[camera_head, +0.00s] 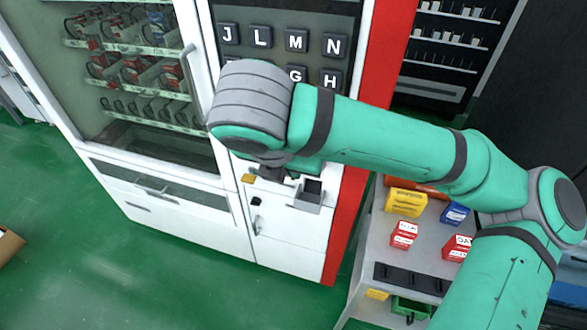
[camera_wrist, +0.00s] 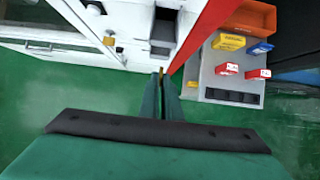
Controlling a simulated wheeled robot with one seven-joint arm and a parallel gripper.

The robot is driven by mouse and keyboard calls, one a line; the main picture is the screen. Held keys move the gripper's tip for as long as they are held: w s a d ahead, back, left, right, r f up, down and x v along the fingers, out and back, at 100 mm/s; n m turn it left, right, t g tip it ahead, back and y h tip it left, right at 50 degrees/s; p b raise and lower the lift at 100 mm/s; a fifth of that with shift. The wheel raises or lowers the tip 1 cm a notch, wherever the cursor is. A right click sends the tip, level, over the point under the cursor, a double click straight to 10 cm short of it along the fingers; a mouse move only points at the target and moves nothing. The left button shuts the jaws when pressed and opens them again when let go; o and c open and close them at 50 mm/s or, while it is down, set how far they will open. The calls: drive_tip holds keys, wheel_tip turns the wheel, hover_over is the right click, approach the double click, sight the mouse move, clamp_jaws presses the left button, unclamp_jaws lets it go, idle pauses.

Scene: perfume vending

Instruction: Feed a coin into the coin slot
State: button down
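The vending machine (camera_head: 285,240) stands upright with a white lower front panel. On that panel are a small yellow fitting (camera_head: 248,178), a small black fitting (camera_head: 256,201) and a grey open box (camera_head: 311,195). I cannot tell which of these holds the coin slot. In the wrist view my gripper (camera_wrist: 161,78) has its two fingers close together. A small gold edge, apparently the coin (camera_wrist: 161,71), shows between the tips. The yellow fitting also shows in the wrist view (camera_wrist: 109,40), up and left of the fingertips. In the head view my arm hides most of the gripper.
Letter keys (camera_head: 262,37) sit above, partly covered by my arm. A glass-fronted cabinet (camera_head: 140,90) is on the left. A grey table (camera_head: 372,245) with red, yellow and blue boxes stands right of the machine's red side (camera_head: 345,225). Green floor in front is clear.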

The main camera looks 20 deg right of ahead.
drive_tip(key=shift+w+d+f, duration=1)
drive_tip(key=shift+w+d, duration=0.15)
drive_tip(key=shift+w, duration=0.6)
drive_tip(key=shift+w+d+f, duration=0.95)
drive_tip(key=shift+w+d, duration=0.25)
drive_tip(key=shift+w, duration=0.55)
drive_tip(key=shift+w+d+f, duration=1)
drive_tip(key=shift+w+d, duration=0.15)
drive_tip(key=shift+w, duration=0.6)
drive_tip(key=shift+a, duration=0.1)
